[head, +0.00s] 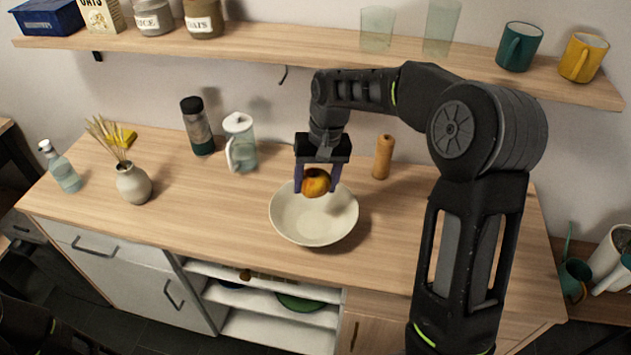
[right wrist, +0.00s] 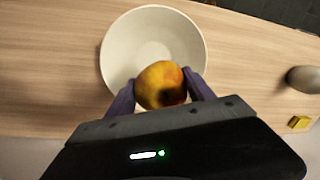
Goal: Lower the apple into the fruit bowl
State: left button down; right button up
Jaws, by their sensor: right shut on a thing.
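The apple (head: 316,183) is yellow and red. My right gripper (head: 317,184) is shut on it, one finger on each side. The fruit bowl (head: 302,228) is a wide cream bowl on the wooden counter, and it looks empty. In the head view the apple appears over the far part of the bowl. In the right wrist view the apple (right wrist: 161,85) sits between the purple fingertips and covers part of the bowl's rim (right wrist: 106,57). The apple appears held above the bowl; the exact height is hard to tell. My left gripper is not in view.
On the counter (head: 200,217), a pitcher (head: 240,143) and a dark bottle (head: 198,127) stand behind left, and a wooden mill (head: 383,157) stands behind right. A vase (head: 133,184) is farther left. A shelf (head: 300,49) with jars, glasses and mugs runs above.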

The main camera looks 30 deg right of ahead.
aim_at(319, 195)
jog(key=shift+f+b, duration=2.4)
jog(key=shift+f, duration=1.05)
jog(key=shift+f+b, duration=1.8)
jog(key=shift+f, duration=0.85)
jog(key=o, duration=1.6)
jog(key=shift+d+r, duration=0.1)
jog(key=shift+r, duration=0.2)
jog(key=r, duration=0.7)
jog(key=shift+s+d+r+b, duration=0.15)
jog(key=shift+d+b, duration=0.2)
